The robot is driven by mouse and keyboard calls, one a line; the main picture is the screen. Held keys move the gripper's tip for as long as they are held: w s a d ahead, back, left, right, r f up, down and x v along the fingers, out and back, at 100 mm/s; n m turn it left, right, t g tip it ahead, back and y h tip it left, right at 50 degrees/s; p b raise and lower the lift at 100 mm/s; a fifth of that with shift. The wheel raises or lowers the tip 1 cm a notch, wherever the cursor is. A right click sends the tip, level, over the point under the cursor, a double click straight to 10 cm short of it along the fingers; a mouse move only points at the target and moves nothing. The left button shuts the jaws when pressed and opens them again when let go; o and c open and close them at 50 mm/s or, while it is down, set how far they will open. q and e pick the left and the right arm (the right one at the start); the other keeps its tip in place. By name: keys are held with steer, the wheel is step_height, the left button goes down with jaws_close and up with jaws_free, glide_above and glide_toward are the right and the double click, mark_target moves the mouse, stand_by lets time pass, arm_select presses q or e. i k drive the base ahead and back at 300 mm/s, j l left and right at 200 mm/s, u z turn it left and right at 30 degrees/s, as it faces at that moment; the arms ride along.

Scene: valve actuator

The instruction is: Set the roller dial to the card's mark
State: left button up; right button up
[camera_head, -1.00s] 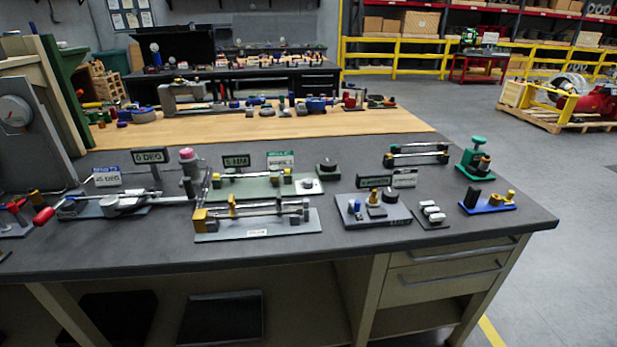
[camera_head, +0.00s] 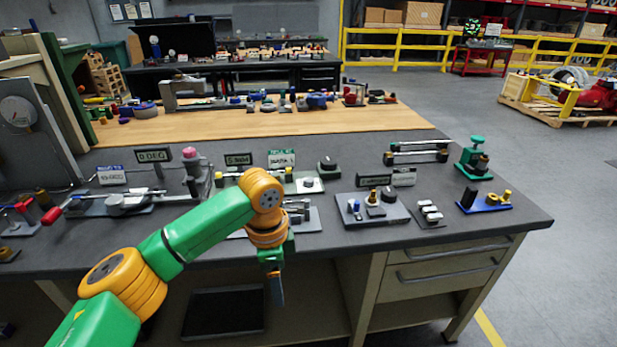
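My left arm comes in from the lower left. Its gripper (camera_head: 275,285) hangs fingers down in front of the bench's front edge, apart from every fixture. It is seen edge-on, so its opening does not show. My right gripper is out of view. I cannot tell for sure which fixture is the roller dial. A blue-topped card (camera_head: 111,175) stands at the left, and a plain pale card (camera_head: 404,177) at the right. Their marks are too small to read surely.
The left arm hides part of the middle rod fixture (camera_head: 305,214). A grey plate with small knobs (camera_head: 390,215), a blue stand (camera_head: 485,206) and a green-topped device (camera_head: 474,158) stand to the right. The bench front strip (camera_head: 350,243) is clear.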

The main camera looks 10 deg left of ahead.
mark_target(307, 181)
steer(key=i, duration=1.5)
